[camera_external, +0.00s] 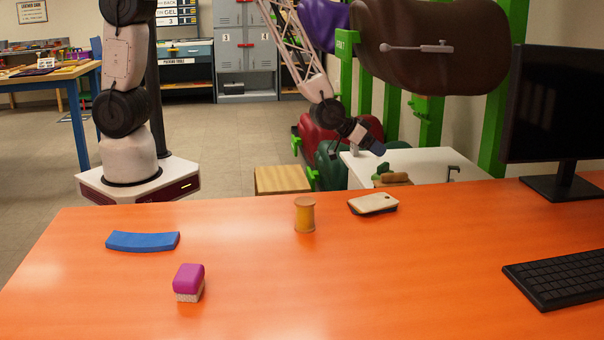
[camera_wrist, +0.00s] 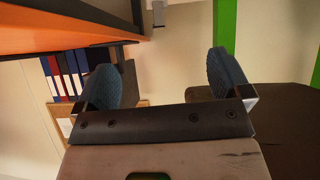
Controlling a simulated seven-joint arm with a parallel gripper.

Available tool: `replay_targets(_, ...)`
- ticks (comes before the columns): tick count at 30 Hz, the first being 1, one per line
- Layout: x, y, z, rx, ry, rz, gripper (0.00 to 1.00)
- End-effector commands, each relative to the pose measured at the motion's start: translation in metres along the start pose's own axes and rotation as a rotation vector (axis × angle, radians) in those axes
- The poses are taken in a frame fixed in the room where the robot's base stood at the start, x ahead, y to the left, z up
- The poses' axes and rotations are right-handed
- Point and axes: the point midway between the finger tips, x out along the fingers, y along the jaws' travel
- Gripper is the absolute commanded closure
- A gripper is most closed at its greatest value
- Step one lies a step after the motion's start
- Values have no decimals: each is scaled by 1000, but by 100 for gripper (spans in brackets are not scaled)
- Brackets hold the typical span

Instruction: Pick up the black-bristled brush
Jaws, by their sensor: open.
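A flat block with a cream top and a dark underside (camera_external: 373,203) lies on the orange table near its far edge, right of centre; it looks like the black-bristled brush, though single bristles are too small to tell. A magenta-backed brush with pale bristles (camera_external: 189,283) stands at the near left. My gripper (camera_external: 376,148) is beyond the table's far edge, behind and above the cream-topped block, apart from it. In the wrist view my gripper (camera_wrist: 167,82) has its two blue-grey pads wide apart with nothing between them. No brush shows in the wrist view.
On the orange table (camera_external: 400,290) are a blue curved piece (camera_external: 143,241), a yellow spool (camera_external: 304,215), a keyboard (camera_external: 560,276) and a monitor (camera_external: 556,110). A white side table (camera_external: 430,160) stands behind, under my gripper. The table's middle front is clear.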

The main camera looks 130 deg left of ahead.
Motion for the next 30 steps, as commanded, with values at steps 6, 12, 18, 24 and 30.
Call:
replay_targets(6, 56, -56, 33, -33, 75, -100, 4)
replay_targets(12, 89, -98, 60, -51, 133, -176, 4)
replay_targets(18, 102, -118, 72, -57, 163, -212, 4)
replay_targets(24, 104, -120, 74, -58, 168, -217, 4)
replay_targets(30, 104, -120, 74, -58, 167, -217, 4)
